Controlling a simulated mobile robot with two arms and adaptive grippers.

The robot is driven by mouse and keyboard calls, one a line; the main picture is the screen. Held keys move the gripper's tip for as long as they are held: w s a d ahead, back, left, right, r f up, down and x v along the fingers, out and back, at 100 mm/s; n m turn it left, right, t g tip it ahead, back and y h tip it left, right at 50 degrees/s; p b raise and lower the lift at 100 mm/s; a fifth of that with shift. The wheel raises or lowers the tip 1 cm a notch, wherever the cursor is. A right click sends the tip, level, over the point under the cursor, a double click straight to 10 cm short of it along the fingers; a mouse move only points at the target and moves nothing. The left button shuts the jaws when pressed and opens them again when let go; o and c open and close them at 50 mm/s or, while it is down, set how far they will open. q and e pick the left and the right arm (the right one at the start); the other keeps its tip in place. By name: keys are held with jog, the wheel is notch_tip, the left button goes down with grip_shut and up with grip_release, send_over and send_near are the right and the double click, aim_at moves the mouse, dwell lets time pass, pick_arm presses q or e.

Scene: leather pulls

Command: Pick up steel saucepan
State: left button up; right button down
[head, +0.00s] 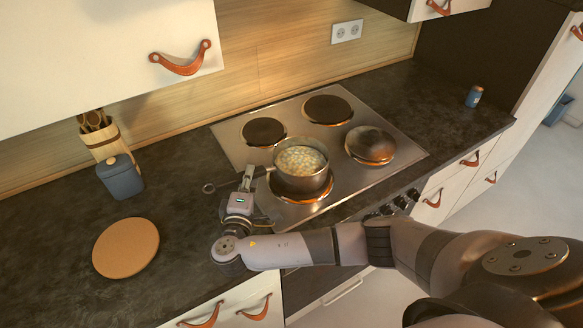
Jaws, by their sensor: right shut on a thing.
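The steel saucepan (301,181) is above the front left burner of the steel hob. It is filled with pale, lumpy food, and its long handle points left. My right gripper (247,178) is shut on the saucepan handle, between the pan body and the handle's ring end (208,188). The pan looks upright. I cannot tell for sure whether its base touches the burner, which shows orange-brown below it. My left gripper is not in view.
A round cork board (126,247), blue canister (120,177) and utensil holder (104,142) stand left. A small blue jar (474,96) is far right. The two back burners are bare.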

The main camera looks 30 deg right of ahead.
jog(key=shift+f, duration=0.1)
jog(key=shift+r, duration=0.2)
jog(key=shift+w+r+p, duration=0.1)
jog(key=shift+r+p, duration=0.65)
jog(key=shift+r, duration=0.05)
notch_tip(320, 180, up, 18)
jog(key=p, duration=0.8)
jog(key=shift+r+p, duration=0.25)
jog(key=shift+p, duration=0.05)
